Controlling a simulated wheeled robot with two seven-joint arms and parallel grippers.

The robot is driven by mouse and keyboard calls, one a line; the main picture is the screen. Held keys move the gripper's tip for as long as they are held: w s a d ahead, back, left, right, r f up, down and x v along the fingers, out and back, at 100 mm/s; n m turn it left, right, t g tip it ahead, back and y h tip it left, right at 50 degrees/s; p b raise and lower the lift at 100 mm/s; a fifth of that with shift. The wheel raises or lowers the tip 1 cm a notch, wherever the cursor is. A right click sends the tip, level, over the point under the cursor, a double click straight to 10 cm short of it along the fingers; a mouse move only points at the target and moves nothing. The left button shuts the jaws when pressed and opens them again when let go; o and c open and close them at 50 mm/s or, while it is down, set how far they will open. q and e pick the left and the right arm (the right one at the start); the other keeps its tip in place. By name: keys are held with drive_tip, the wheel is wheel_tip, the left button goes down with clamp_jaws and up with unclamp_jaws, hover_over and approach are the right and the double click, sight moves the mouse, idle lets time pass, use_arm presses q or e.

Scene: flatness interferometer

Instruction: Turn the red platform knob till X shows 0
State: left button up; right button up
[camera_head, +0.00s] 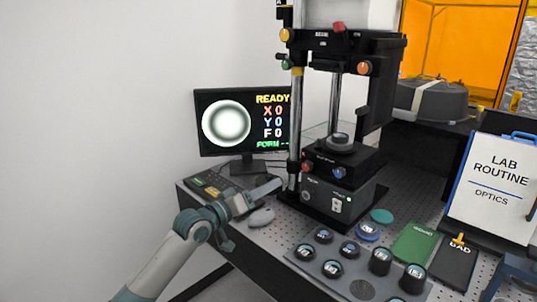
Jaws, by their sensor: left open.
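The red platform knob (306,168) is on the left of the front face of the black platform (340,160) of the interferometer. A blue knob (339,173) sits to its right. The monitor (243,122) shows READY, X 0, Y 0, F 0 and a round pattern of soft rings. My left gripper (264,190) is open, below the monitor and to the left of the red knob, apart from it. It appears empty. My right gripper is not in view.
The keyboard (212,184) and mouse (262,217) lie close to my left gripper. Several dark round pieces stand on a grey tray (362,289) at the front. Green and black mats (414,243) (454,264) lie at right, before a LAB ROUTINE sign (493,178).

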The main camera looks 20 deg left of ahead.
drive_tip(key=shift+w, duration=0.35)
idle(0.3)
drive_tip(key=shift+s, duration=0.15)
